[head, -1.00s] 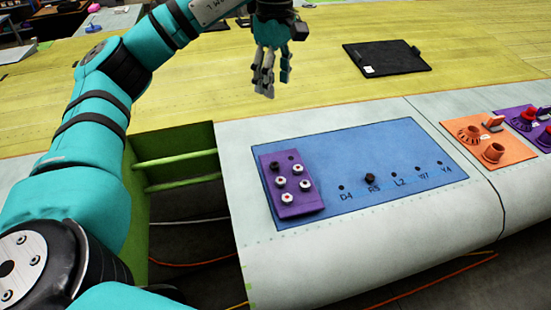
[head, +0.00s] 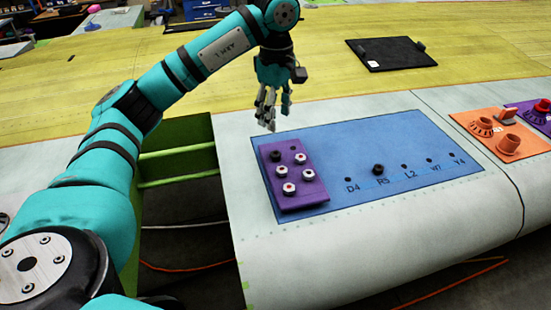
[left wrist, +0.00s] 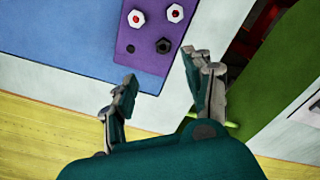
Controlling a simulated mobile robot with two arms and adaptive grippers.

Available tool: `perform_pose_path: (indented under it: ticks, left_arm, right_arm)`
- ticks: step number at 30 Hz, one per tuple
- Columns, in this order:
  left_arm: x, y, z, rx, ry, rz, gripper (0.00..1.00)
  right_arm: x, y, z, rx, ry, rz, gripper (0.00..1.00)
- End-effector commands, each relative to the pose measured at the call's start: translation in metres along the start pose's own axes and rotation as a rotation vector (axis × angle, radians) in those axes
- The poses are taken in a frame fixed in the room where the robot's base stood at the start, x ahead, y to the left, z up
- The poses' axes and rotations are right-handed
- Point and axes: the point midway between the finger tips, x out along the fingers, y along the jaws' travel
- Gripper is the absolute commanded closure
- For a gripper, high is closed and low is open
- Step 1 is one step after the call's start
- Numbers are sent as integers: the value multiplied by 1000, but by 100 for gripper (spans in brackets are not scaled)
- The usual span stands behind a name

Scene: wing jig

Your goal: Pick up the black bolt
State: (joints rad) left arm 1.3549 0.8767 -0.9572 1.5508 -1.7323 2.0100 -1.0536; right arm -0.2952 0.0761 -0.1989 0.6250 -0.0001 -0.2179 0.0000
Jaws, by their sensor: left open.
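A black bolt (head: 275,155) stands at the far-left corner of the purple plate (head: 304,198). It also shows in the left wrist view (left wrist: 163,46), beside an empty dark hole. My left gripper (head: 277,112) is open and empty, above the panel's far-left edge and behind the purple plate. In the left wrist view its fingertips (left wrist: 160,72) are spread, with the plate's bolt between and just beyond them. My right gripper is not in view.
Several white bolts with red centres (head: 289,188) stand on the purple plate. Orange parts (head: 508,143) lie at the right. A black tray (head: 391,54) lies on the yellow-green surface behind. An open green-framed gap (head: 180,165) is left of the panel.

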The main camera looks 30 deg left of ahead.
Motion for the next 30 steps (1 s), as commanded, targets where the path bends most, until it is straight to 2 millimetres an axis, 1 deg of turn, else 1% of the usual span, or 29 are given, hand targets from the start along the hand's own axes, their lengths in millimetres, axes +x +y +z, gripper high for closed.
perform_pose_path:
  ticks: [1, 3, 7, 9, 13, 16, 20, 21, 24, 27, 30]
  left_arm:
    - [13, -1, 1, 1, -3, -6, 48]
    - [26, -1, 1, 3, -2, -5, 48]
    - [44, -1, 0, 1, -1, -5, 48]
    - [50, -1, 0, 1, -1, -3, 48]
    - [57, -1, 0, 1, 0, -1, 48]
    - [65, -4, 1, 1, 1, -5, 48]
    - [82, -8, 2, 1, 0, -6, 48]
    - [89, -8, 2, 1, -1, -5, 48]
    - [102, -8, 2, 1, -1, -3, 48]
    - [108, -7, 2, 1, 0, -1, 48]
    - [109, -7, 2, 1, 0, 0, 48]
  right_arm:
    - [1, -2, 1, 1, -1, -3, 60]
    - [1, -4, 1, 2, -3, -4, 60]
    - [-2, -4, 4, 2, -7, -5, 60]
    - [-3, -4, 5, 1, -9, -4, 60]
    - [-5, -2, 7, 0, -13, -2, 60]
    - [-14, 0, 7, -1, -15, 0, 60]
    - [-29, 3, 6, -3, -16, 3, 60]
    - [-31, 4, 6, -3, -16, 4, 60]
    - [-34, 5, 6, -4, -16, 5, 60]
    - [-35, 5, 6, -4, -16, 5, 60]
    - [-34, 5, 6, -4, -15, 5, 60]
